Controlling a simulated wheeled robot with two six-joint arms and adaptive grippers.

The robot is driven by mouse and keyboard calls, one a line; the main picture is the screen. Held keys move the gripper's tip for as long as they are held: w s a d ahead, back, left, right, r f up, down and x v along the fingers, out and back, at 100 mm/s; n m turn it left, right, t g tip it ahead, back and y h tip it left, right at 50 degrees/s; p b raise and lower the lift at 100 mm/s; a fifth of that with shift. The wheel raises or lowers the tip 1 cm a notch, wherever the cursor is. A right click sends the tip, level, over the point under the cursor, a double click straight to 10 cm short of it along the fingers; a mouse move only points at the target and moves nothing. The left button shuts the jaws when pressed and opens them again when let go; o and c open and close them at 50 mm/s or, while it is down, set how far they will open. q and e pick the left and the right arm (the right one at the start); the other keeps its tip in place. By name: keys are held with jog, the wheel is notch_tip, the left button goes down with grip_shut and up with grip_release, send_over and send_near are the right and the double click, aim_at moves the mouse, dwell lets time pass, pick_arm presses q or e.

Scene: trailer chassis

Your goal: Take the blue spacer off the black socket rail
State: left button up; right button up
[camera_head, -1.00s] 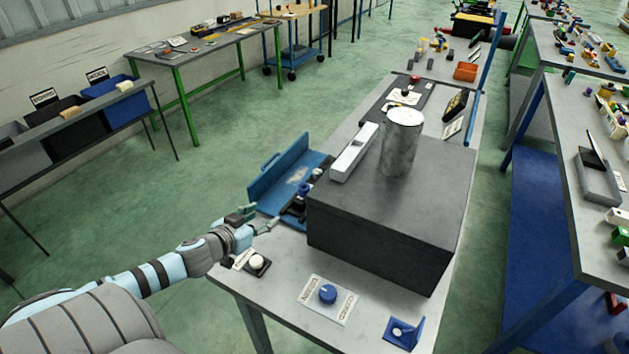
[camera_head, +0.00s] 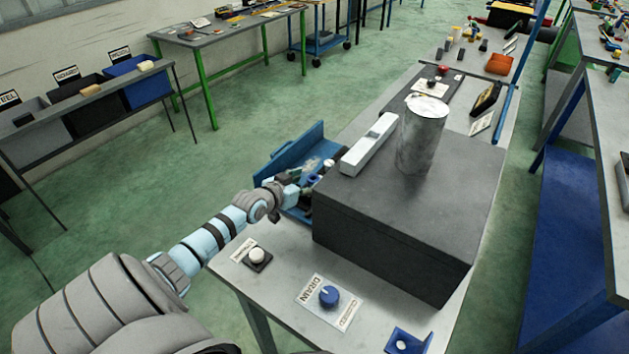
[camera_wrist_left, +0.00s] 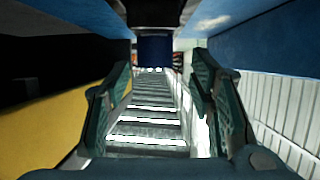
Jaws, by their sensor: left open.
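The blue spacer (camera_head: 314,178) is a small dark blue piece on the dark rail area inside an open blue tray (camera_head: 289,150), left of the big black block. The black socket rail is mostly hidden by my left gripper and the block. My left gripper (camera_head: 302,183) is at the tray, just short of the spacer. In the left wrist view its two green-padded fingers (camera_wrist_left: 160,88) are apart with nothing between them. The dark blue spacer (camera_wrist_left: 155,50) shows straight ahead beyond the fingertips, apart from them. My right gripper is not in view.
A large black block (camera_head: 400,210) stands close right of the tray, carrying a grey cylinder (camera_head: 422,140) and a white bar (camera_head: 369,143). A blue knob (camera_head: 329,296) and a white button (camera_head: 257,255) sit on the front of the bench.

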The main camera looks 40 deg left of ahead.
aim_at(313, 176)
pick_arm(q)
jog(key=x, duration=0.1)
jog(key=b+x, duration=0.1)
jog(key=x, duration=0.1)
jog(key=shift+w+d+r, duration=0.1)
jog(key=shift+d+r, duration=0.1)
jog(key=shift+d, duration=0.05)
jog(key=shift+w+b, duration=0.3)
jog(key=shift+b, duration=0.1)
jog(key=shift+r, duration=0.1)
grip_shut()
